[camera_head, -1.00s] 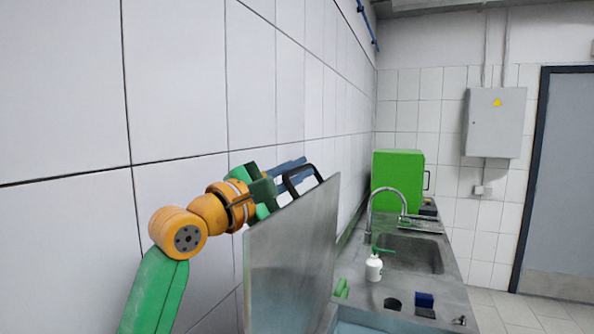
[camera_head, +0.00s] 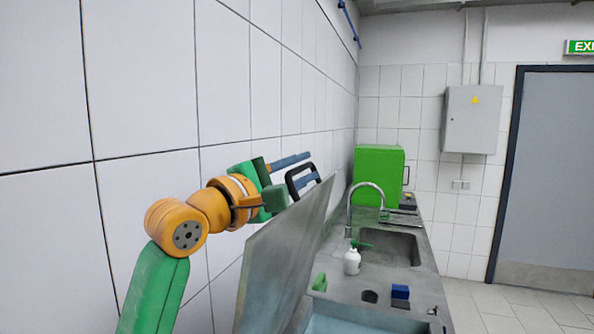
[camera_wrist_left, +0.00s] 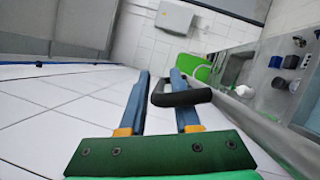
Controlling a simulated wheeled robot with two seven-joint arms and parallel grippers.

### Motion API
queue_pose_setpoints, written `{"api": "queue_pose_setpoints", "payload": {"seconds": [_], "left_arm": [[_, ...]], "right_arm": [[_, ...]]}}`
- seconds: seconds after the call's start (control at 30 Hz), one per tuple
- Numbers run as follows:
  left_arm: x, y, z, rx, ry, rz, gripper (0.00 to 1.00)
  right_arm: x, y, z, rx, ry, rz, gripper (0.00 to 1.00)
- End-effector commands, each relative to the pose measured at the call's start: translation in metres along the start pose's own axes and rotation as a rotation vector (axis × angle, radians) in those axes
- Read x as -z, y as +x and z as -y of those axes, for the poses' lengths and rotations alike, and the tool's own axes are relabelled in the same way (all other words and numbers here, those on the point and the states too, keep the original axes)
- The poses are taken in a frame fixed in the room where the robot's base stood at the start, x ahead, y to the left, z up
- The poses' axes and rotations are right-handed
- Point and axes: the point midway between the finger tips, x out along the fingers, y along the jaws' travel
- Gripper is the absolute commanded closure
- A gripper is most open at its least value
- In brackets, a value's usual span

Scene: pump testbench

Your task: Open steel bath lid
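The steel bath lid (camera_head: 285,258) stands raised at a steep tilt near the tiled wall in the head view. Its black handle (camera_head: 290,184) is at the top edge on the wall side. My left gripper (camera_head: 308,166) is at this handle, its two blue fingers apart. In the left wrist view the handle (camera_wrist_left: 182,98) crosses the right finger, and a gap shows between the fingers (camera_wrist_left: 160,85). I see no firm grip on it. Part of the open bath (camera_head: 350,322) shows below the lid. My right gripper is out of view.
The counter holds a white bottle (camera_head: 352,262), a blue block (camera_head: 400,292), a green piece (camera_head: 320,283) and a sink (camera_head: 390,248) with a tap. A green box (camera_head: 378,172) stands behind. The tiled wall (camera_head: 150,130) is close to my left arm.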

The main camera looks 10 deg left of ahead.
Motion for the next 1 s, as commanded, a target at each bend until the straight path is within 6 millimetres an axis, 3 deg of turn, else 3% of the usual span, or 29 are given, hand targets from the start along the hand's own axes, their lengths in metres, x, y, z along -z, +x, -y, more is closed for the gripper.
{"api": "queue_pose_setpoints", "payload": {"seconds": [0.33,0.5,0.63,1.0], "left_arm": [[0.001,-0.002,0.004,0.006,-0.002,-0.001,0.55],[0.002,-0.036,0.011,0.002,0.001,0.000,0.55],[0.000,-0.059,0.009,0.004,0.002,0.000,0.55],[-0.002,-0.068,0.004,0.010,0.000,0.000,0.55]], "right_arm": [[-0.001,0.004,0.000,0.001,0.000,0.000,1.00],[-0.004,0.037,0.001,0.001,0.000,0.000,1.00],[-0.005,0.051,0.001,0.001,0.000,0.000,1.00],[-0.005,0.051,0.002,0.001,0.000,0.000,1.00]]}}
